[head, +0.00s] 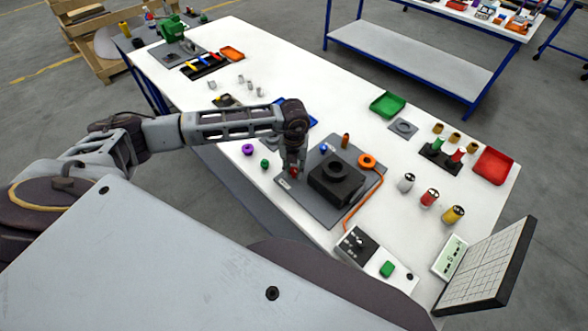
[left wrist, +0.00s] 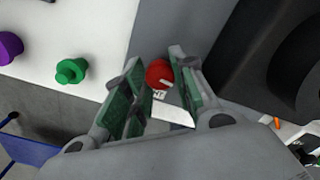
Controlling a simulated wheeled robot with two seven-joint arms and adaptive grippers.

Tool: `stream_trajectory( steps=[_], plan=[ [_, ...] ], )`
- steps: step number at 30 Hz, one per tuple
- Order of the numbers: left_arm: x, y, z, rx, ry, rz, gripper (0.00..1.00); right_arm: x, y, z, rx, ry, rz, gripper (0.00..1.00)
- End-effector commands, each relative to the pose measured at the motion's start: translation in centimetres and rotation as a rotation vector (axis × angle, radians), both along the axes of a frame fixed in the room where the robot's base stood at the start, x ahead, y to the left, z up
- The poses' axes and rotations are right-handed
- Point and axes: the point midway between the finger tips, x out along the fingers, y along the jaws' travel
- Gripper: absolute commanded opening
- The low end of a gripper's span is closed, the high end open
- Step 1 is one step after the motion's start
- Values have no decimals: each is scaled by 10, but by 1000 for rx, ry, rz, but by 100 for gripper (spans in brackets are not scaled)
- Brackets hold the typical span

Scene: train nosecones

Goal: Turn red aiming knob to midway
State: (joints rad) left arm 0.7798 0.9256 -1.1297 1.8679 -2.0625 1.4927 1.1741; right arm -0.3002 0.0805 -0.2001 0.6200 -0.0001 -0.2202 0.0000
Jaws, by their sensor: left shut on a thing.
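In the head view only a little of the red knob (head: 293,173) shows beside the fingers. A black block with a round ring (head: 340,178) stands on the plate to the right. My right gripper is not in view.
A purple knob (head: 248,149) and a green knob (head: 265,163) stand left of the plate. An orange ring and cable (head: 367,161) lie to its right. Colored cylinders (head: 429,198), a control box (head: 357,245) and a tilted screen (head: 490,270) are farther right.

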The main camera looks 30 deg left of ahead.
Motion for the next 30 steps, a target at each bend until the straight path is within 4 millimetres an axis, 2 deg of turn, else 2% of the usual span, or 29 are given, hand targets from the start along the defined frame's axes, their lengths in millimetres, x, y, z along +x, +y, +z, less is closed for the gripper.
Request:
stream_trajectory(
  steps=[22, 26, 30],
  plan=[
    [1, 0, -2, 0, -5, -510, 3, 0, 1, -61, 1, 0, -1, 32],
    [2, 0, -2, 0, -7, -601, 3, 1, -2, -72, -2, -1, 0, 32],
    [2, 0, -2, 1, -6, -700, 3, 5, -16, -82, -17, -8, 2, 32]
  ],
)
